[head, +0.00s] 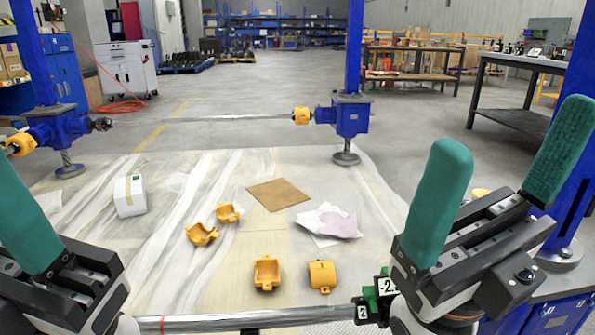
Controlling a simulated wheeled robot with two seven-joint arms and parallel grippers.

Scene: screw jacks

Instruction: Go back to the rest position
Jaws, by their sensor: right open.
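My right gripper (513,125) is in the right foreground. Its two teal fingers are spread wide with nothing between them. My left gripper (24,215) is at the lower left edge. Only one teal finger shows; the other is out of frame, so its opening cannot be judged. Yellow half-shell covers lie on the sheeted floor between the grippers: one (202,234) and another (228,213) further back, one (266,272) and another (322,275) nearer. Neither gripper visibly touches them. A silver shaft (250,319) crosses the bottom, partly hidden by my grippers.
Blue screw jacks stand at the back right (350,117) and back left (58,128), with a far shaft (205,118) and yellow cover (302,116). A white box (129,197), brown board (278,195) and pinkish cloth (338,226) lie on the sheet. A workbench (525,63) stands right.

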